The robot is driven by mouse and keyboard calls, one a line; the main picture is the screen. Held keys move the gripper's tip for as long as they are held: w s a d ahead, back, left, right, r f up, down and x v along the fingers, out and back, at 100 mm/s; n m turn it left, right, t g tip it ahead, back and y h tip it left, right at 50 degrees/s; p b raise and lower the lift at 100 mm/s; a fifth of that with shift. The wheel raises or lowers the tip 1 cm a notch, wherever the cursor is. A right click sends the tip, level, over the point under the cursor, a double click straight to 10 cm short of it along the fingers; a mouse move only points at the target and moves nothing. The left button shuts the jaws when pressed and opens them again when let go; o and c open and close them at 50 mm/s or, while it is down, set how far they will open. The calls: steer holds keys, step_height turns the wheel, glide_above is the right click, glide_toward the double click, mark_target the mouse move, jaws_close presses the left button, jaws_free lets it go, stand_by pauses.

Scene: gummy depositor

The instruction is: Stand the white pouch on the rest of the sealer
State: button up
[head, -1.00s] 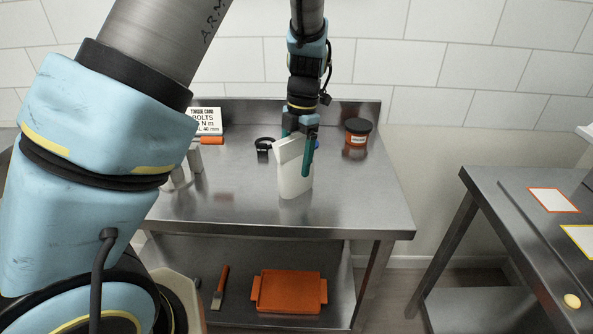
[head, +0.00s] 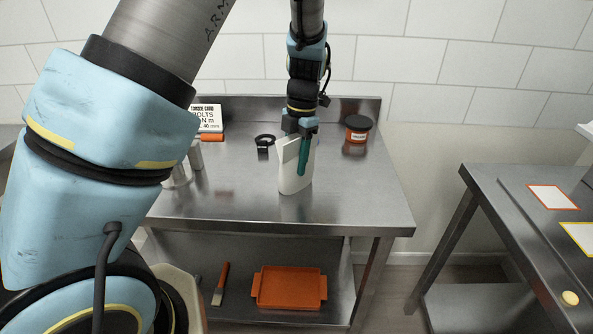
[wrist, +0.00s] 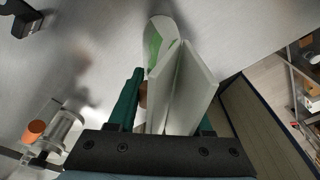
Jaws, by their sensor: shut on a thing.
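The white pouch (head: 290,178) is upright above or on the steel table, in the middle of the head view. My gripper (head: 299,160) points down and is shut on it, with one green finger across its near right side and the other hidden. In the wrist view the pouch (wrist: 195,88) shows as pale panels with a green patch, between the green fingers of my gripper (wrist: 165,105). I cannot tell whether its bottom touches the table. I cannot make out the sealer or its rest with certainty.
An orange tub with a dark lid (head: 357,129) stands back right, a sign (head: 208,118) back left, and metal cylinders (head: 194,156) at left. The table's front right (head: 360,205) is clear. An orange tray (head: 289,288) is below.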

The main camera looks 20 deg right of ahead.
jaws_close()
